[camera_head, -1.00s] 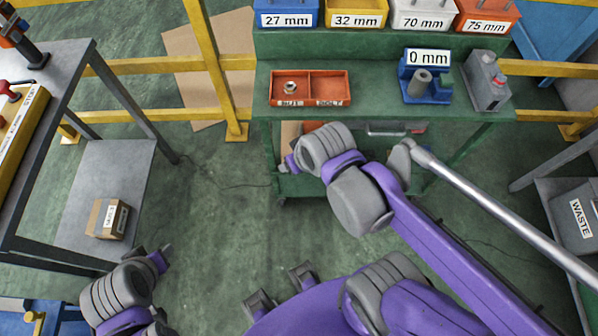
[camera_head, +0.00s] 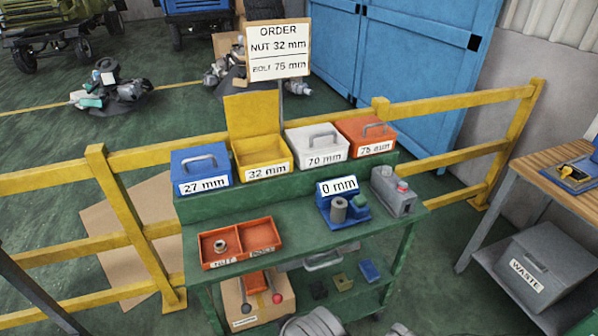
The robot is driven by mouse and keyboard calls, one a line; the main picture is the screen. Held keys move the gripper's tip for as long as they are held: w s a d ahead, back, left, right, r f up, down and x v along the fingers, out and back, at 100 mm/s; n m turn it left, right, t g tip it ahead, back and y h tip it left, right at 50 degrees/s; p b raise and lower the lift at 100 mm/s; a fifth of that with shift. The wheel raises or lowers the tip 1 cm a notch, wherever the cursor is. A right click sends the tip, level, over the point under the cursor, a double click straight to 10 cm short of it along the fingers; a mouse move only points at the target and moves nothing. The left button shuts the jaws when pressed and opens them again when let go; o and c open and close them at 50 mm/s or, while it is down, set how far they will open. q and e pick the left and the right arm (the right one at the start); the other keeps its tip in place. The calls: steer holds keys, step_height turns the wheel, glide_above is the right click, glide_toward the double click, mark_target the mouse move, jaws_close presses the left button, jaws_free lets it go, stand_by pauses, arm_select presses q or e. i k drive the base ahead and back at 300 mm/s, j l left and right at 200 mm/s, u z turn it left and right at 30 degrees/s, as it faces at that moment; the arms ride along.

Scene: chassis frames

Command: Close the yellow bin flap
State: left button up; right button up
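The yellow bin (camera_head: 263,157) labelled 32 mm stands on the green cart's upper shelf, between the blue and white bins. Its yellow flap (camera_head: 253,114) is raised and stands upright at the back, so the bin is open. The inside looks empty from here, though its floor is partly hidden by the front wall. Neither gripper shows in the head view; only grey parts of my arm (camera_head: 312,324) rise at the bottom edge. Nothing touches the flap.
Below stand a red nut and bolt tray (camera_head: 240,243), a 0 mm gauge (camera_head: 342,203) and a grey box (camera_head: 393,192). An order sign (camera_head: 277,50) rises behind.

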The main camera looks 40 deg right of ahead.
mark_target(253, 113)
steer(key=z, duration=1.05)
steer(key=i+j, duration=0.1)
steer(key=j, duration=0.25)
steer(key=i+j, duration=0.1)
steer(key=j, duration=0.2)
steer(key=i+j, duration=0.1)
steer(key=j, duration=0.25)
